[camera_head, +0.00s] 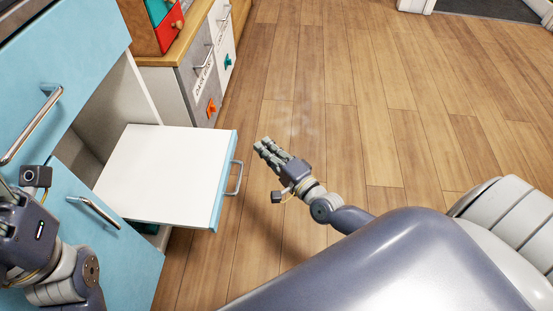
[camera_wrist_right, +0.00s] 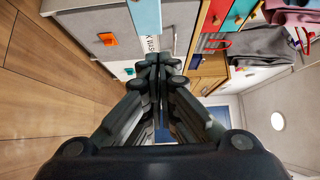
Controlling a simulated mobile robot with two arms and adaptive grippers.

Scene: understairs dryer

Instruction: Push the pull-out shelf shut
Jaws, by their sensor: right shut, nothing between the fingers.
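The pull-out shelf (camera_head: 160,170) is a white board with a light blue front edge and a metal bar handle (camera_head: 238,178). It stands out from an opening in the light blue cabinet (camera_head: 75,45), over the floor. My right gripper (camera_head: 262,146) is shut and empty, just right of the shelf's front and apart from the handle in the head view. Its closed fingertips also show in the right wrist view (camera_wrist_right: 160,62). My left gripper is at the left edge of the head view, cut off by the frame, and its fingers cannot be made out.
Light blue fronts with bar handles (camera_head: 32,125) (camera_head: 94,212) are above and below the shelf. Beyond it stand a grey drawer unit with an orange knob (camera_head: 211,107) and a red box (camera_head: 172,27). The wooden floor (camera_head: 370,110) to the right is clear.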

